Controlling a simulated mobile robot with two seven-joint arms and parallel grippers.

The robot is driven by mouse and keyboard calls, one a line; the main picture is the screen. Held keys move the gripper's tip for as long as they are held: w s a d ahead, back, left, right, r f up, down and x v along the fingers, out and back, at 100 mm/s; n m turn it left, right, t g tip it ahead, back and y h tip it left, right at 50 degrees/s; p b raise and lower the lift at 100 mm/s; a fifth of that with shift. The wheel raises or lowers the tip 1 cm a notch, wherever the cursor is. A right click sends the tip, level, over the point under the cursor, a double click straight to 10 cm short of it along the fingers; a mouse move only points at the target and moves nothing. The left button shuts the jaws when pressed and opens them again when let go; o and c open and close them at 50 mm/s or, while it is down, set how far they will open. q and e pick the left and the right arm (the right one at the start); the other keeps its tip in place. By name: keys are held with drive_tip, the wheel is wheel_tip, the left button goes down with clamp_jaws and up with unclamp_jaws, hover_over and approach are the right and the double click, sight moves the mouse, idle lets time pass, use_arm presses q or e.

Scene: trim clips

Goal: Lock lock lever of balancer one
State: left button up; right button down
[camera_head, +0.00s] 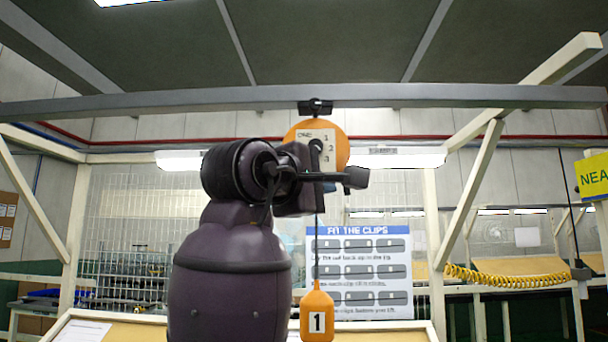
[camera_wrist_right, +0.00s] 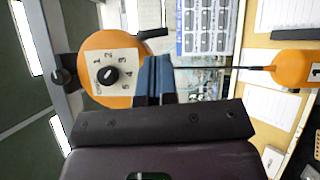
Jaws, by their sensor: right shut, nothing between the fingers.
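Balancer one (camera_head: 335,140) is an orange disc hung under the overhead beam, with a numbered plate and a black dial knob; it also shows in the right wrist view (camera_wrist_right: 85,65). Its black lock lever (camera_wrist_right: 152,33) sticks out from the lower side of the disc, and its dark end (camera_head: 355,178) shows right of my gripper in the head view. My right gripper (camera_wrist_right: 153,78) is shut and empty in front of the disc's lower edge, near the lever. I cannot tell whether it touches. In the head view my right gripper (camera_head: 305,180) partly covers the disc. My left gripper is out of view.
A thin cable runs down from the balancer to an orange tag marked 1 (camera_head: 317,312). A "Fit the clips" board (camera_head: 360,270) stands behind. The grey beam (camera_head: 200,102) crosses above. A coiled yellow hose (camera_head: 505,276) hangs at the right.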

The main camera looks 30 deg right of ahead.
sight(345, 189)
use_arm(q)
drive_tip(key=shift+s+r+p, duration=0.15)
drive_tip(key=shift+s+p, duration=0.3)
drive_tip(key=shift+p, duration=0.3)
use_arm(e)
drive_tip(key=shift+x, duration=2.65)
drive_tip(key=shift+s+d, duration=0.1)
